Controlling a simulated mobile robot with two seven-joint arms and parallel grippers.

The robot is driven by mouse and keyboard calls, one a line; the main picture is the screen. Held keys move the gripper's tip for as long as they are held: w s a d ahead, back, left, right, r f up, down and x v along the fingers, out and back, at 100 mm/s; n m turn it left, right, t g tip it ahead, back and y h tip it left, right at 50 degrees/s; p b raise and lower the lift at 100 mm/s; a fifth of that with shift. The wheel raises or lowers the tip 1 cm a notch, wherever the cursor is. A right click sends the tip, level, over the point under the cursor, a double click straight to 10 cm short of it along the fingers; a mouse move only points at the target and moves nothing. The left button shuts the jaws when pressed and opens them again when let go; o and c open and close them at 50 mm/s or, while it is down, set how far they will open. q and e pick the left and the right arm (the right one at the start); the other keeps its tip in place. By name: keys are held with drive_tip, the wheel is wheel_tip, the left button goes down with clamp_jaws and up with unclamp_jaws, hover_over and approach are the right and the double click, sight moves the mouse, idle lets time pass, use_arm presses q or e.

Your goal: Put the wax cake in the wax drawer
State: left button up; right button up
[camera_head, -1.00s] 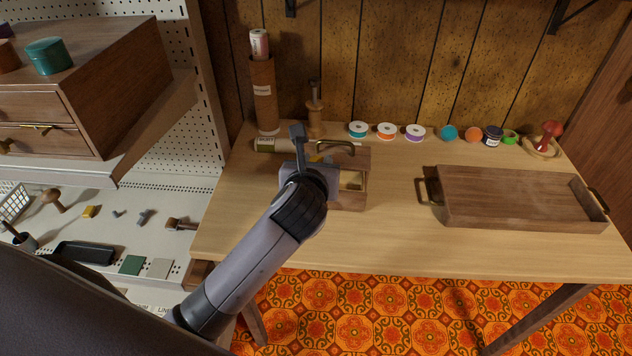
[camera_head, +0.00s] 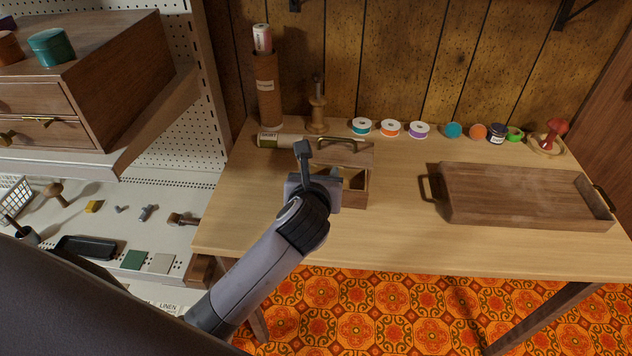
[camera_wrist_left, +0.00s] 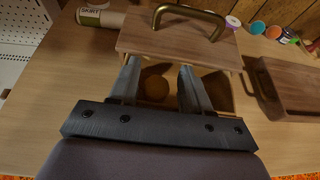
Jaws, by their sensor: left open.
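A small wooden box with a brass handle (camera_head: 342,147) stands on the table, its front part open and divided into compartments; I take this part as the wax drawer (camera_head: 356,199). In the left wrist view, a round amber disc (camera_wrist_left: 156,88), seemingly the wax cake, lies low inside the left compartment. My left gripper (camera_head: 322,168) is over the box, pointing down. Its two fingers are spread on either side of the disc in the left wrist view (camera_wrist_left: 158,70), with gaps visible. In the head view the gripper hides the disc. My right gripper is not in view.
A wooden tray (camera_head: 520,190) with brass handles lies to the right. Thread spools (camera_head: 390,128), a cork tube (camera_head: 268,95) and a labelled roll (camera_head: 280,141) line the back. The table front is clear.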

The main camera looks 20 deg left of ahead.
use_arm(q)
drive_tip(key=p+v, duration=0.1)
drive_tip(key=v, duration=1)
drive_tip(key=s+a+f+n+g+h, duration=0.1)
drive_tip(key=s+a+f+n+h, duration=0.1)
drive_tip(key=s+f+n, duration=0.4)
drive_tip(key=s+a+f+n+g+h, duration=0.1)
drive_tip(key=s+f+n, duration=0.6)
drive_tip(key=f+n, duration=0.8)
drive_tip(key=a+n+h, duration=0.1)
drive_tip(key=n+h, duration=0.1)
drive_tip(key=n, duration=0.8)
drive_tip(key=shift+s+a+g, duration=0.2)
drive_tip(key=shift+s+g, duration=0.1)
drive_tip(key=shift+g, duration=0.1)
drive_tip(key=shift+f, duration=0.1)
drive_tip(key=shift+p, duration=0.35)
